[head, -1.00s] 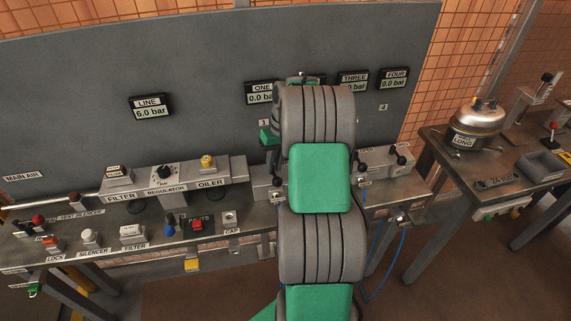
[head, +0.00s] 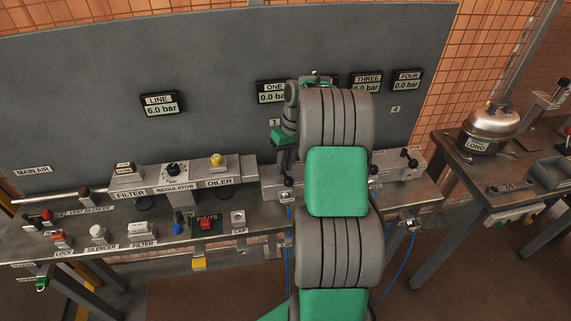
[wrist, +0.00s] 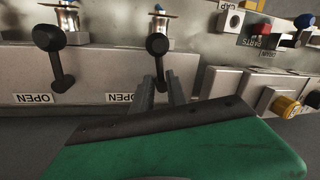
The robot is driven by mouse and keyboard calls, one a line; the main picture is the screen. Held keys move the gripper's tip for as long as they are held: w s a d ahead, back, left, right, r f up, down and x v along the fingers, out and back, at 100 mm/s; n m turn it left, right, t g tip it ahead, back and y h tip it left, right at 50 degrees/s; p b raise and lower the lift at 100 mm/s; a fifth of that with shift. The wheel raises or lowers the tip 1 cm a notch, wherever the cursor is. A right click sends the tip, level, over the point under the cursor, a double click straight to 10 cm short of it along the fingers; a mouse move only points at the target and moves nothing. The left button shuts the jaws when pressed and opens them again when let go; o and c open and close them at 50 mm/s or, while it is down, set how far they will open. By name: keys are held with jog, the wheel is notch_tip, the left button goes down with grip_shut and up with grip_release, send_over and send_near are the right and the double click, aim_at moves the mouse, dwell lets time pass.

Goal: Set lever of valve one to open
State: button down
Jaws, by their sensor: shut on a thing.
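Valve one is a grey block (head: 270,189) below the plate marked 1, largely hidden by my arm in the head view. Its lever (wrist: 157,44) shows in the wrist view as a black knob with a short black rod, beside an OPEN label (wrist: 119,98). My gripper (wrist: 161,88) has its two grey fingers close together on the rod end of this lever. In the head view my gripper (head: 286,172) is at the valve one block, partly behind my arm. The gauge marked ONE (head: 271,92) reads 0.0 bar.
A neighbouring lever (wrist: 48,38) stands close by, with its own OPEN label. The oiler (head: 219,170), regulator and filter stand left of valve one. The LINE gauge (head: 161,104) reads 6.0 bar. The grey back panel (head: 220,70) rises close behind the bench.

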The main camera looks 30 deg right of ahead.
jog(key=shift+w+r, duration=0.1)
dwell(0.4)
jog(key=c, duration=1.5)
grip_release()
notch_tip(320, 180, up, 8)
jog(key=d, duration=0.1)
jog(key=shift+d+f, duration=0.2)
jog(key=shift+d, duration=0.05)
jog(key=shift+c, duration=0.4)
